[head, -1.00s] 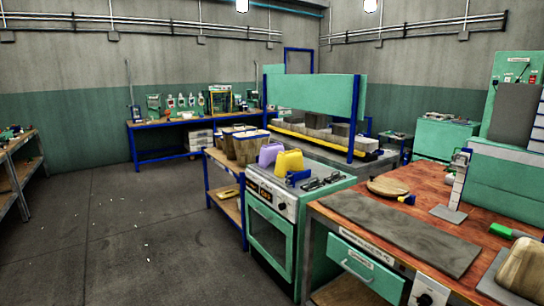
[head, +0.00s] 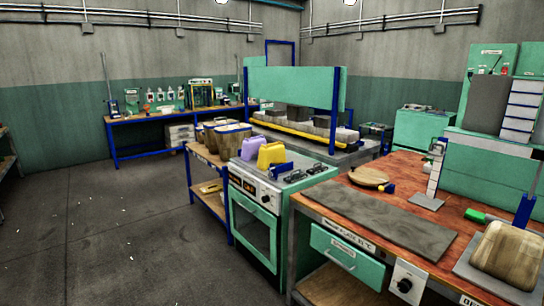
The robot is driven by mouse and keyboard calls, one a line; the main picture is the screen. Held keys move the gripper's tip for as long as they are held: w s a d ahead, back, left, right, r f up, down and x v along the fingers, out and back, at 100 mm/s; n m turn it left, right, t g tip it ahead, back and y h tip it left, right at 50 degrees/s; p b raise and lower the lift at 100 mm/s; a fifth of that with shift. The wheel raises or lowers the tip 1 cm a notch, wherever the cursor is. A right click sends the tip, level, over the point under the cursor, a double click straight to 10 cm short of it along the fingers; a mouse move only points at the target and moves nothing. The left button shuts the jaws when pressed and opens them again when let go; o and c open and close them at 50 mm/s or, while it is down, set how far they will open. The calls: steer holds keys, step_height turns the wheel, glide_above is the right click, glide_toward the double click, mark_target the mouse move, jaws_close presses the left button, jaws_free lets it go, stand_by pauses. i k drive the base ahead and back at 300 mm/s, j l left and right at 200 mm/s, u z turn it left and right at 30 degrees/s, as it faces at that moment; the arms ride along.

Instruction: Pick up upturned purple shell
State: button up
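A purple block-like thing (head: 251,147) stands on top of the green oven-like unit, just left of a yellow one (head: 271,154). It is small at this distance, so I cannot tell whether it is the upturned shell. The yellow thing partly covers its right side. My gripper does not show in the head view.
The green unit (head: 253,228) has a glass door and stands beside a wooden workbench (head: 415,193) with a grey mat (head: 379,218). Several tan containers (head: 228,137) sit on a blue-framed table behind. The floor (head: 110,235) at left is open.

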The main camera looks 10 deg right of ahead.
mark_target(250, 147)
steer(key=i+j, duration=0.1)
steer(key=i, duration=0.35)
steer(key=i+j, duration=0.15)
steer(key=i, duration=0.3)
steer(key=i+j+z, duration=0.1)
steer(key=i, duration=0.35)
steer(key=i+j, duration=0.15)
steer(key=i, duration=0.3)
